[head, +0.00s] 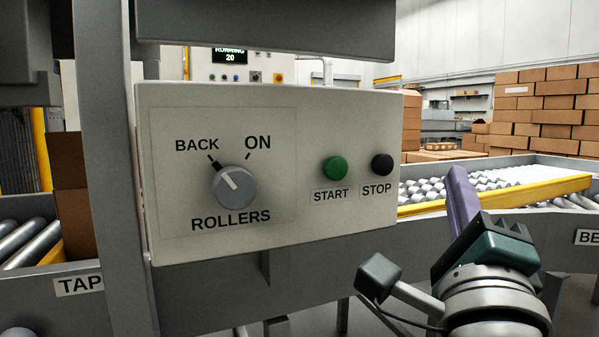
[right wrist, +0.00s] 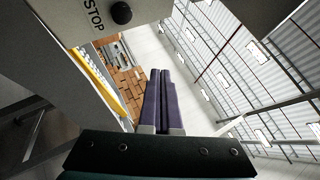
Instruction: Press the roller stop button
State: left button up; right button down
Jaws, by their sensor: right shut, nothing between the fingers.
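The black stop button (head: 382,165) is on the right end of the light grey control panel (head: 290,222), above a label reading STOP. It also shows at the top of the right wrist view (right wrist: 121,13). My right gripper (head: 457,172) is shut and empty, its purple fingers pointing up, to the right of the panel and apart from the button. Its fingers also show in the right wrist view (right wrist: 160,75). My left gripper is not in view.
The panel also carries a green start button (head: 335,168) and a rollers knob (head: 235,186) with BACK and ON marks. A roller conveyor with a yellow rail (head: 530,190) runs behind my right gripper. Stacked cardboard boxes (head: 550,110) stand at the back right. A grey post (head: 112,170) stands left of the panel.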

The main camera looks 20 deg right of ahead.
aim_at(383, 165)
jog(key=shift+w, duration=0.1)
jog(key=w+b, duration=0.4)
jog(key=w, duration=0.4)
jog(key=shift+w+a, duration=0.3)
jog(key=shift+a, duration=0.05)
dwell(0.9)
dwell(0.9)
jog(key=shift+w+b, duration=0.2)
jog(key=shift+b, duration=0.1)
jog(key=shift+w, duration=0.2)
